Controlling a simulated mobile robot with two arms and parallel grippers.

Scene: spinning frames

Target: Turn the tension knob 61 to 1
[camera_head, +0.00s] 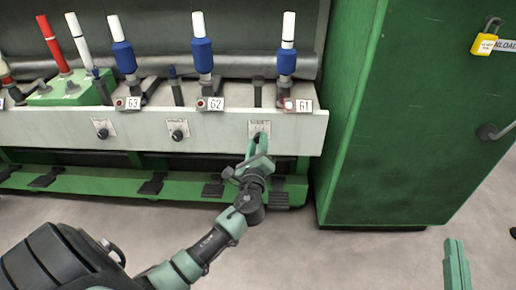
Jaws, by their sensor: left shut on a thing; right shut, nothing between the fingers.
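The tension knob 61 sits on a small pale dial plate (259,127) on the front rail, below and left of the label 61 (304,105). My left gripper (261,139) reaches up from the lower left and is shut on this knob. The fingers hide the knob, so its pointer and setting cannot be read. My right gripper (457,262) shows at the lower right edge, shut and empty, away from the machine.
Similar knobs sit under label 62 (178,134) and label 63 (102,133). Blue bobbins (286,62) stand on spindles above the rail (220,128). A green cabinet (400,120) with a yellow padlock (484,43) stands right. Black pedals (213,188) line the green lower beam.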

